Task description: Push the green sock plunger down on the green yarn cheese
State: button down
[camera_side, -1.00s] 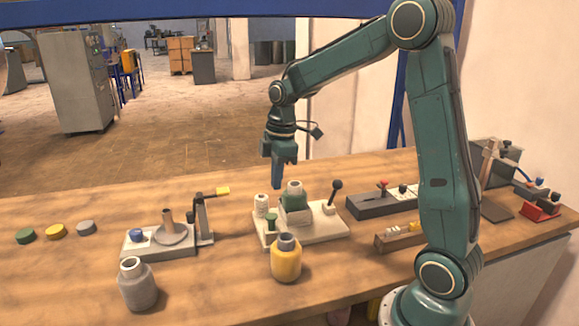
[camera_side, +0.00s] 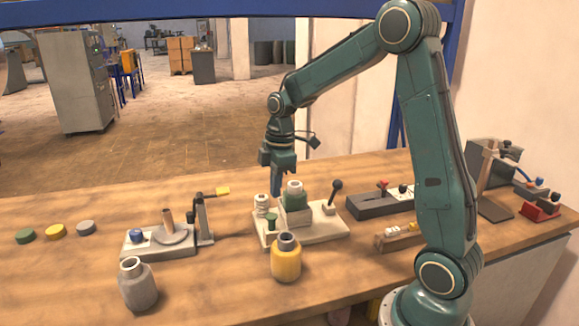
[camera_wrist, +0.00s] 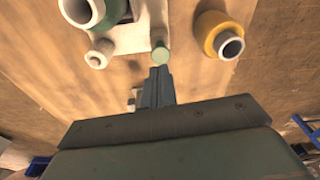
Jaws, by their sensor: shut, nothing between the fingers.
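The green yarn cheese (camera_side: 295,201), with a pale core on top, stands on a cream base plate (camera_side: 318,231). The small green plunger knob (camera_side: 272,219) stands upright at the plate's front left. In the wrist view the knob (camera_wrist: 160,54) appears as a green disc, and the cheese (camera_wrist: 113,11) is cut off at the top left. My gripper (camera_side: 276,190) is shut and empty, pointing down. In the side view its tips are above the plate, beside the cheese's left side. In the wrist view the fingertips (camera_wrist: 159,72) appear just below the green disc, with contact unclear.
A white spool (camera_side: 262,206) and a black-knobbed lever (camera_side: 335,190) flank the cheese. A yellow jar (camera_side: 286,262) stands close in front. A grey jar (camera_side: 136,288) and a fixture with a yellow-tipped lever (camera_side: 160,244) are to the left. Open table lies between the fixtures.

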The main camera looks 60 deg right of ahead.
aim_at(275, 215)
jog(key=shift+w+a+f, duration=0.1)
jog(key=shift+f, duration=1.15)
jog(key=shift+w+a+f, duration=0.1)
jog(key=shift+f, duration=1.1)
jog(key=shift+s+f, duration=0.1)
jog(key=shift+f, duration=0.05)
jog(key=shift+f, duration=1.3)
jog(key=shift+s+d+r, duration=0.3)
jog(key=shift+s+d, duration=0.15)
jog(key=shift+d, duration=0.15)
jog(key=shift+s+d+r, duration=0.25)
jog(key=shift+s+d, duration=0.2)
jog(key=shift+d, duration=0.15)
jog(key=shift+r, duration=0.15)
